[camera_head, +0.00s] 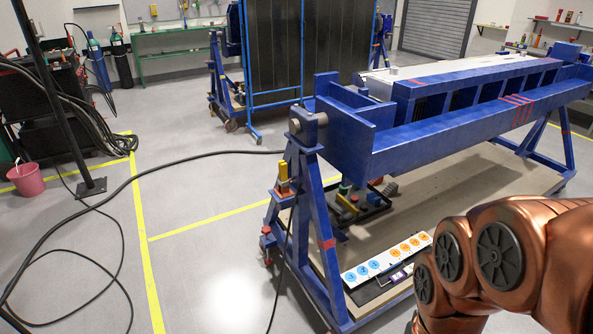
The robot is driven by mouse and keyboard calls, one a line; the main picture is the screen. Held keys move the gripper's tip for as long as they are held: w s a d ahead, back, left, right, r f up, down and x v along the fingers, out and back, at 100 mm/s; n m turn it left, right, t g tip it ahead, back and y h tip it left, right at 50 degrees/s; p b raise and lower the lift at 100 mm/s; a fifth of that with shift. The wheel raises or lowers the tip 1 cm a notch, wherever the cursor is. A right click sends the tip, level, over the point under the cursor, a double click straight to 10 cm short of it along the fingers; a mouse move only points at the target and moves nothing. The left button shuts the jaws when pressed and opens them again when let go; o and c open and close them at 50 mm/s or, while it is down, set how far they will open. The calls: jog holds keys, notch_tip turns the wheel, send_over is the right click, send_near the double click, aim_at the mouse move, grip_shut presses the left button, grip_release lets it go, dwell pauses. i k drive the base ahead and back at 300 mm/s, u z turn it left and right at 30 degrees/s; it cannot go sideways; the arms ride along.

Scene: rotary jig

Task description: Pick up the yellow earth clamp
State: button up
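A small orange-yellow piece, which looks like the yellow earth clamp (284,179), sits on the blue end stand of the rotary jig (440,135). It is left of centre, below the pivot block. A dark cable runs down from near it to the floor. It is too small to tell how it grips the frame. My copper-coloured arm (500,255) fills the lower right, well to the right of the clamp. My gripper is out of view.
A black cable (180,162) curves across the floor to the jig. A pink bucket (27,180) stands left. Floor left of the jig is mostly open.

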aim_at(283, 184)
jog(key=u, duration=0.25)
jog(key=i, duration=0.65)
jog(key=u, duration=1)
jog(key=i, duration=0.35)
jog(key=u, duration=0.35)
